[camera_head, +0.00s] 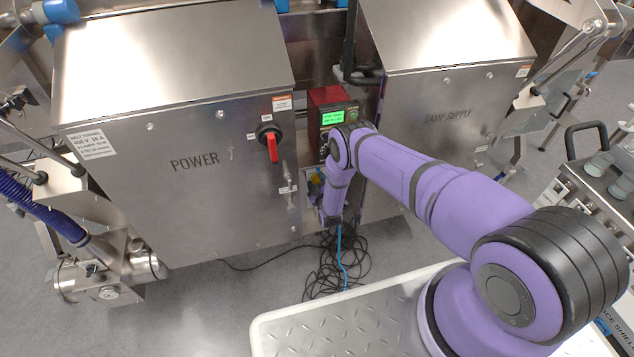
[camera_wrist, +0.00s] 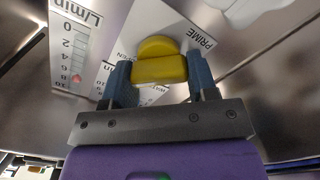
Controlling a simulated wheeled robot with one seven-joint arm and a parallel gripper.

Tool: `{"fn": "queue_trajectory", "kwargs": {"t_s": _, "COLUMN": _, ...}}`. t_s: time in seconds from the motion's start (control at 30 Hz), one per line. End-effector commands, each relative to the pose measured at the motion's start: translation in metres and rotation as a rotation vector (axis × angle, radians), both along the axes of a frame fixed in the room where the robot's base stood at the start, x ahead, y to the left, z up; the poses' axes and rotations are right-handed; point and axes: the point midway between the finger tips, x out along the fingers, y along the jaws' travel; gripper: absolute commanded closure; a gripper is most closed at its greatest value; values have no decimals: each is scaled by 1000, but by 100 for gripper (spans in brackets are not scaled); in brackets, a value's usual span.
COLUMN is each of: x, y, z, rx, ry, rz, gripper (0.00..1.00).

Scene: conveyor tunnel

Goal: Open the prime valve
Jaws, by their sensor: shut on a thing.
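The prime valve's yellow knob (camera_wrist: 158,58) shows in the middle of the wrist view, on a light panel (camera_wrist: 193,37) marked PRIME, with OPEN lettering beside the knob. My gripper (camera_wrist: 160,80) has its two blue-grey fingers on either side of the knob's yellow bar and is shut on it. In the head view my gripper (camera_head: 318,185) is at the gap between the two steel cabinets, low down. There the knob is mostly hidden, with only a small yellow patch showing.
A flow gauge (camera_wrist: 75,48) marked L/min is left of the knob. The POWER cabinet (camera_head: 190,205) with a red-handled switch (camera_head: 270,145) stands left, the LAMP SUPPLY cabinet (camera_head: 455,75) right. A red box with a green screen (camera_head: 333,117) is above my gripper. Loose cables (camera_head: 338,265) lie below.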

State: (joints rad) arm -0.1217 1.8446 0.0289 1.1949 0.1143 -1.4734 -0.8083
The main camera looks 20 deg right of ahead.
Motion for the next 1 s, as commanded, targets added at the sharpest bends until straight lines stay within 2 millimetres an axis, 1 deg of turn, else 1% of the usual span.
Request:
{"fn": "queue_trajectory", "kwargs": {"t_s": 0.17, "x": -1, "y": 0, "z": -1, "rx": 0, "ry": 3, "rz": -1, "gripper": 70}}
{"fn": "queue_trajectory", "kwargs": {"t_s": 0.2, "x": -1, "y": 0, "z": -1, "rx": 0, "ry": 3, "rz": -1, "gripper": 42}}
{"fn": "queue_trajectory", "kwargs": {"t_s": 0.3, "x": -1, "y": 0, "z": -1, "rx": -1, "ry": 2, "rz": -1, "gripper": 21}}
{"fn": "queue_trajectory", "kwargs": {"t_s": 0.57, "x": -1, "y": 0, "z": 0, "rx": -1, "ry": 1, "rz": 0, "gripper": 21}}
{"fn": "queue_trajectory", "kwargs": {"t_s": 0.67, "x": -5, "y": 0, "z": -1, "rx": -1, "ry": 1, "rz": 0, "gripper": 21}}
{"fn": "queue_trajectory", "kwargs": {"t_s": 0.77, "x": -16, "y": 0, "z": -1, "rx": -2, "ry": 4, "rz": 1, "gripper": 21}}
{"fn": "queue_trajectory", "kwargs": {"t_s": 1.0, "x": -61, "y": 0, "z": -1, "rx": -2, "ry": 4, "rz": 0, "gripper": 21}}
